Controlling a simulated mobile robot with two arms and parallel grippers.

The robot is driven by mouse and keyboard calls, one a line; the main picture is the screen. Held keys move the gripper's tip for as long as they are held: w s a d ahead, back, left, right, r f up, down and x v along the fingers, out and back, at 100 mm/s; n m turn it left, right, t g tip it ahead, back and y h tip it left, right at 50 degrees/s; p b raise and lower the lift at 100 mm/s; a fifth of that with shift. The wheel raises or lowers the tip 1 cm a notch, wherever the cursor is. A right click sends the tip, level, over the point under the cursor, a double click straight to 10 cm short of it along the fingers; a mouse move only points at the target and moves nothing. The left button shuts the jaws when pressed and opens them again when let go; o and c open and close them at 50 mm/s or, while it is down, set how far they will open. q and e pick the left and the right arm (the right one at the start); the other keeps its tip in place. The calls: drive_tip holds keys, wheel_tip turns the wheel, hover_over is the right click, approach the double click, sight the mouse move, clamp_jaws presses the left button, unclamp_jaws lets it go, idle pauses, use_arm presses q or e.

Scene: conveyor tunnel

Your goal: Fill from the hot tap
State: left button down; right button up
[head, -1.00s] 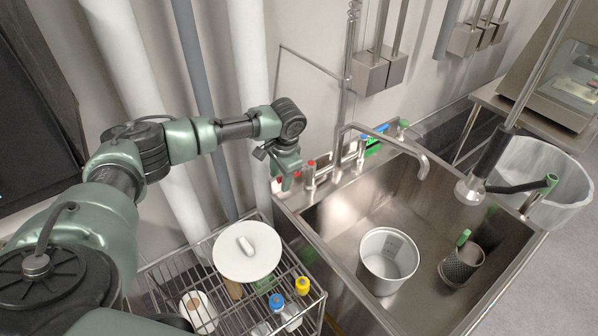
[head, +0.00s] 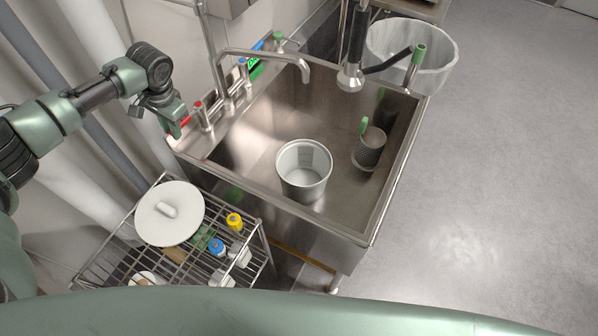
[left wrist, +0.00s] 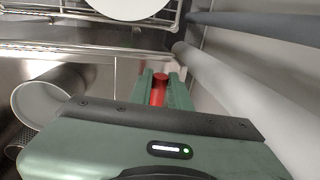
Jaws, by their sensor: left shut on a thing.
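My left gripper (head: 178,127) is at the left end of the sink's back ledge, shut on a red tap handle (head: 185,121). In the left wrist view the red handle (left wrist: 159,88) shows between the two green fingers (left wrist: 160,92). Another red-topped tap (head: 202,114) stands just right of it. The bent spout (head: 268,56) reaches out over the sink. A pale, open bucket (head: 303,187) stands upright in the sink basin (head: 245,150), forward of the spout's end. No water stream shows. My right gripper is not in view.
A wire rack (head: 128,238) beside the sink holds a white lid (head: 170,225) and bottles with blue and yellow caps. A dark perforated cup (head: 368,152) sits at the sink's right. A lined bin (head: 428,62) stands beyond it. Open floor (head: 480,190) lies to the right.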

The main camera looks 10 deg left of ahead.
use_arm(q)
drive_tip(key=d+n+p, duration=0.3)
drive_tip(key=p, duration=0.1)
drive_tip(key=d+n+g+p, duration=0.1)
drive_tip(key=d+n+p, duration=0.1)
drive_tip(key=shift+s+d+n+p, duration=0.25)
drive_tip(key=shift+d+n+p, duration=0.05)
drive_tip(key=d+n, duration=0.1)
drive_tip(key=n, duration=0.1)
drive_tip(key=w+d+n, duration=0.1)
drive_tip(key=d+n, duration=0.1)
drive_tip(key=w+d+n+g+p, duration=0.1)
drive_tip(key=d, duration=0.1)
drive_tip(key=shift+n, duration=0.4)
